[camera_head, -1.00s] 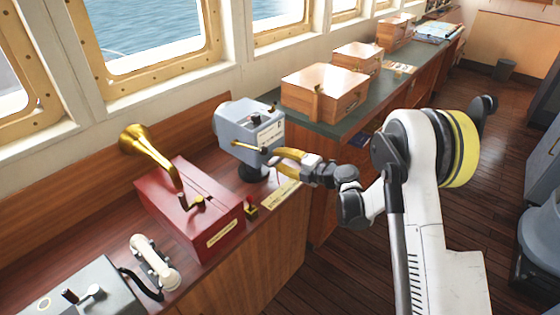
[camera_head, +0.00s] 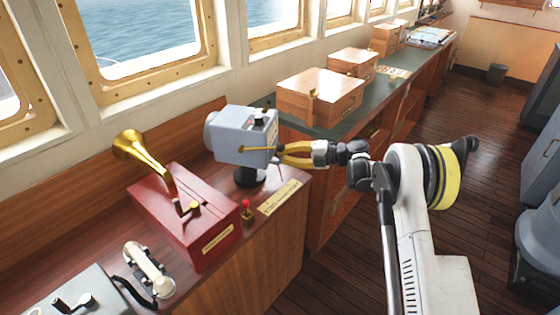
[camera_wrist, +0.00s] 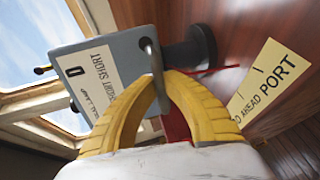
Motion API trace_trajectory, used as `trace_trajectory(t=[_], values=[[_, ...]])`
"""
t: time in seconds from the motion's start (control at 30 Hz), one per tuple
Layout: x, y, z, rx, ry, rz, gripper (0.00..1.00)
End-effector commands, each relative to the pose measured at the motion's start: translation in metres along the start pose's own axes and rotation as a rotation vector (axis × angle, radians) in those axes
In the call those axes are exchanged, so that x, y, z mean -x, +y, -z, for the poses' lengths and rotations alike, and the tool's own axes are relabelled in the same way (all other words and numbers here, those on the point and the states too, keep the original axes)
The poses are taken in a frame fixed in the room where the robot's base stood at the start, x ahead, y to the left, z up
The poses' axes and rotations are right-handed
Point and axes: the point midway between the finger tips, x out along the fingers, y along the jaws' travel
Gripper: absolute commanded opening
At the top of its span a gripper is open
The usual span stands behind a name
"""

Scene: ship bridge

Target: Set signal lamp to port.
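The signal lamp (camera_head: 243,137) is a grey-blue box on a dark round pedestal on the wooden console. Its rounded front end points left, toward the windows, in the head view. Its labelled back faces right. In the wrist view the lamp (camera_wrist: 105,75) shows a "SHORT" label and a grey handle. My gripper (camera_head: 281,150) has yellow fingers that close in around this handle at the lamp's back. In the wrist view the fingertips (camera_wrist: 160,76) meet at the handle. A cream placard (camera_wrist: 268,82) reading "AHEAD" and "PORT" lies beside the pedestal; its other words are partly hidden.
A red box with a brass horn (camera_head: 185,213) stands left of the lamp. A small red-topped knob (camera_head: 246,211), a white handset (camera_head: 148,270) and a grey control box (camera_head: 82,299) are nearer. Wooden boxes (camera_head: 318,97) stand on the green counter.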

Motion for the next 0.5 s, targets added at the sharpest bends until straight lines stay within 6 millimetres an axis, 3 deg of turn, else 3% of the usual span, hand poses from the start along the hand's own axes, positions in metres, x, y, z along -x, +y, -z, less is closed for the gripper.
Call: trace_trajectory(t=[0.27, 0.37, 0.5], values=[[0.0018, -0.0009, -0.0006, 0.001, 0.003, 0.002, 0.0], [0.0018, -0.0009, -0.0005, 0.001, 0.003, 0.002, 0.31], [0.0011, -0.0007, -0.0003, 0.001, 0.003, 0.001, 0.32]])
